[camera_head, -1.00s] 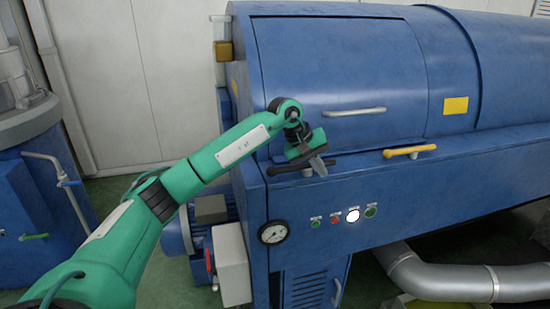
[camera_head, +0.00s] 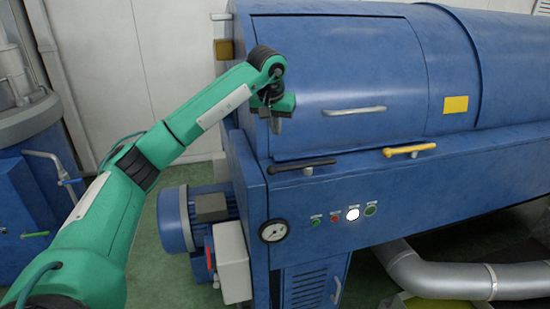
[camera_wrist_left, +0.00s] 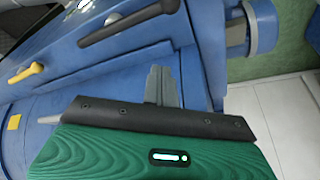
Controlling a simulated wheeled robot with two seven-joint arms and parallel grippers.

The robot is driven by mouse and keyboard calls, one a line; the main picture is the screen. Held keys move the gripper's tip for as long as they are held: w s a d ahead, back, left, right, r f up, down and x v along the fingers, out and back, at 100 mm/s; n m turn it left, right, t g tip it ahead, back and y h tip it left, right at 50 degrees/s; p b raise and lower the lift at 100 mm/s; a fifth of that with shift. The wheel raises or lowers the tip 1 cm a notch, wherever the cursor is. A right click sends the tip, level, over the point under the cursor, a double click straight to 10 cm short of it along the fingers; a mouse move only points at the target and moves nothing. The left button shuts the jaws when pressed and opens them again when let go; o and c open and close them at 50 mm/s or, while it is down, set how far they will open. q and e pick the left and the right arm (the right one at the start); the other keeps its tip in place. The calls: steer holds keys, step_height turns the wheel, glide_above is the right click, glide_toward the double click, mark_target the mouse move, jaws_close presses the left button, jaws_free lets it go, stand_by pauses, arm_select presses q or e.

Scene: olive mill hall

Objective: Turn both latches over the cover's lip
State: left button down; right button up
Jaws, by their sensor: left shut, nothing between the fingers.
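The blue curved cover (camera_head: 335,75) is down on the machine, with its lower lip along the front ledge. The black latch (camera_head: 302,166) lies roughly along the ledge below the cover's left part. The yellow latch (camera_head: 410,149) lies along it farther right. In the left wrist view the black latch (camera_wrist_left: 130,22) is at the top and the yellow latch (camera_wrist_left: 25,73) at the left edge. My left gripper (camera_head: 278,125) is shut and empty, in front of the cover's lower left corner, above and apart from the black latch. My right gripper is not in view.
A grey bar handle (camera_head: 350,111) sticks out of the cover. The front panel carries a gauge (camera_head: 273,231) and several buttons. A blue motor (camera_head: 190,215) and a white box (camera_head: 230,262) stand at the left end. A silver duct (camera_head: 440,277) runs at lower right.

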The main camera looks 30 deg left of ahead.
arm_select(q)
steer(key=p+x, duration=0.3)
steer(key=x, duration=0.6)
steer(key=shift+w+f, duration=0.1)
steer(key=shift+f, duration=0.05)
steer(key=s, duration=0.1)
steer(key=p, duration=0.1)
steer(key=s, duration=0.1)
steer(key=shift+s+d+f+p, duration=0.3)
steer(key=shift+d, duration=0.1)
steer(key=shift+s+d+f, duration=0.1)
steer(key=shift+s+d, duration=0.05)
steer(key=shift+s, duration=0.45)
steer(key=shift+d, duration=0.1)
